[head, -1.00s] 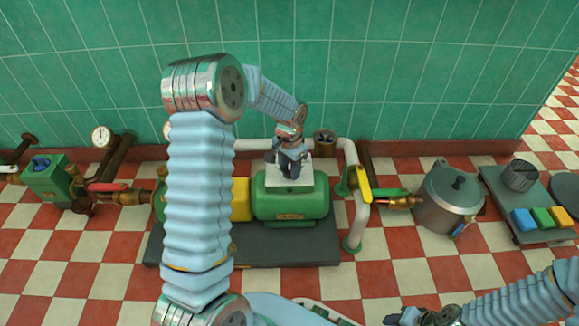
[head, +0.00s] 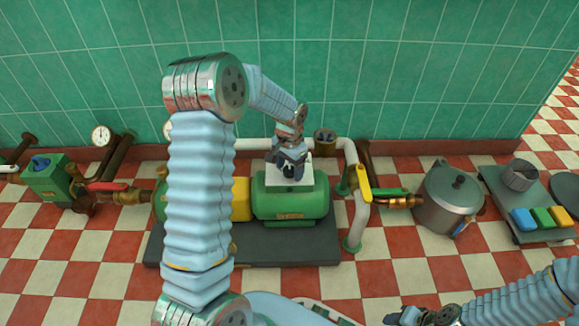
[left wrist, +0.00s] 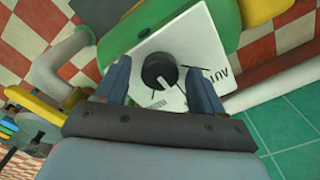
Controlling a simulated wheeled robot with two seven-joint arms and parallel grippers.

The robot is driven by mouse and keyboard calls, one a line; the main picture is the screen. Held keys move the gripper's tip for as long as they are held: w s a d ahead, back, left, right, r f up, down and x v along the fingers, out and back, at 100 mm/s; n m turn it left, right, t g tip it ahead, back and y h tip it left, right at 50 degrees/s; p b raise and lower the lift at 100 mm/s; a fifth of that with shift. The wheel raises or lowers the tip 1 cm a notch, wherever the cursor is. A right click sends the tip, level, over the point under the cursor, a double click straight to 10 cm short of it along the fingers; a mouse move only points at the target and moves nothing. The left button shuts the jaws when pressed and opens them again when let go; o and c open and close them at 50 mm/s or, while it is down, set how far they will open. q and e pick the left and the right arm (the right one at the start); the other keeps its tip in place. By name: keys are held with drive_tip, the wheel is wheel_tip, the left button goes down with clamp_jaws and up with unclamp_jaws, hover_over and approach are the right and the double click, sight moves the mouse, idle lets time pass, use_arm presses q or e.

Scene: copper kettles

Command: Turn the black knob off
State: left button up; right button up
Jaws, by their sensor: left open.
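The black knob (left wrist: 159,71) sits on a white plate (left wrist: 205,53) with printed lettering, on top of a green tank (head: 290,204). In the left wrist view the knob has a pale pointer mark, aimed toward the lower part of that picture. My left gripper (head: 290,170) is above the plate. In the left wrist view its two fingers (left wrist: 160,84) are spread on either side of the knob, with gaps beside it. In the head view the gripper partly hides the knob. My right gripper (head: 424,316) is low at the bottom edge, away from the knob; its jaws are unclear.
White pipes (head: 350,152) and a yellow lever (head: 363,183) stand right of the tank. A grey pot (head: 447,205) and a panel with coloured buttons (head: 541,218) are farther right. A green valve box (head: 46,180) is at left. The tiled wall (head: 400,80) rises close behind.

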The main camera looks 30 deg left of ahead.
sight(290, 169)
use_arm(q)
wheel_tip(290, 169, up, 14)
drive_tip(key=p, duration=0.3)
drive_tip(key=shift+f, duration=0.15)
